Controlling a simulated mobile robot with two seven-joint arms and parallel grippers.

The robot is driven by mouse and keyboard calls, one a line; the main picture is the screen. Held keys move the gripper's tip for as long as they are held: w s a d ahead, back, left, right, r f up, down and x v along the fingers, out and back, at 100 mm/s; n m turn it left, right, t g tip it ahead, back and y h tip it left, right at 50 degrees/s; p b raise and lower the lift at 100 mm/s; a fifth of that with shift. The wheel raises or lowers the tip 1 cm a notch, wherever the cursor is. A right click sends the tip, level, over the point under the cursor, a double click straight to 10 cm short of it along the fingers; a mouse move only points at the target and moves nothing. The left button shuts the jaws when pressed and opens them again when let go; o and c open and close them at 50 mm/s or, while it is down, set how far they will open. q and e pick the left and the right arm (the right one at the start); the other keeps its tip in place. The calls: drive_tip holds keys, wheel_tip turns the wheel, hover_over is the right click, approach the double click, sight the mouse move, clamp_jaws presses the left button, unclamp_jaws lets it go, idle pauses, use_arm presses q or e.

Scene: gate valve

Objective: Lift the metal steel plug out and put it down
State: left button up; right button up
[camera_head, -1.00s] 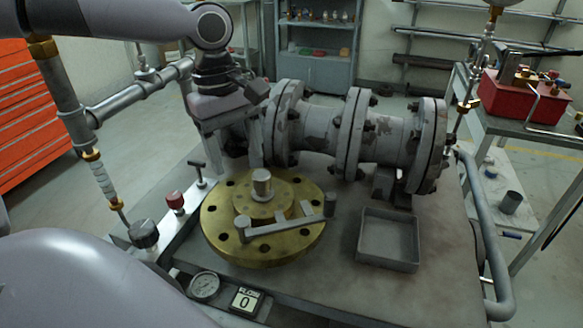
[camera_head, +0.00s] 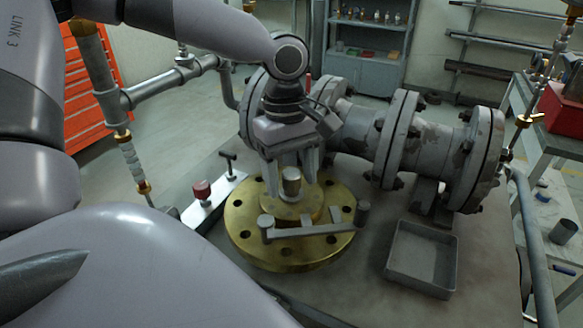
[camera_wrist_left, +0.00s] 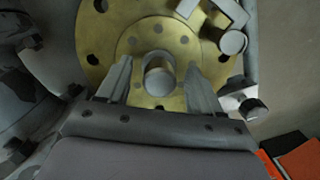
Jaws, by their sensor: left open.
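The metal steel plug (camera_head: 291,184) stands upright in the middle of the round brass flange (camera_head: 245,238). In the left wrist view the plug (camera_wrist_left: 160,77) shows as a grey cylinder seen from its top end, with the brass flange (camera_wrist_left: 92,35) around it. My left gripper (camera_head: 291,178) points down over the flange. Its two fingers are open, one on each side of the plug; in the wrist view the open fingers (camera_wrist_left: 158,85) flank it with gaps on both sides. My right gripper is not in view.
A grey crank-like bar (camera_head: 310,231) lies across the front of the flange. An empty grey tray (camera_head: 447,287) sits on the bench to the right. Large bolted pipes (camera_head: 435,150) run behind. A red knob (camera_head: 202,190) stands at the left. Bare bench lies between flange and tray.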

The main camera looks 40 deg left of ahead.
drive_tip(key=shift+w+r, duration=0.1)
use_arm(q)
clamp_jaws()
drive_tip(key=shift+r, duration=0.1)
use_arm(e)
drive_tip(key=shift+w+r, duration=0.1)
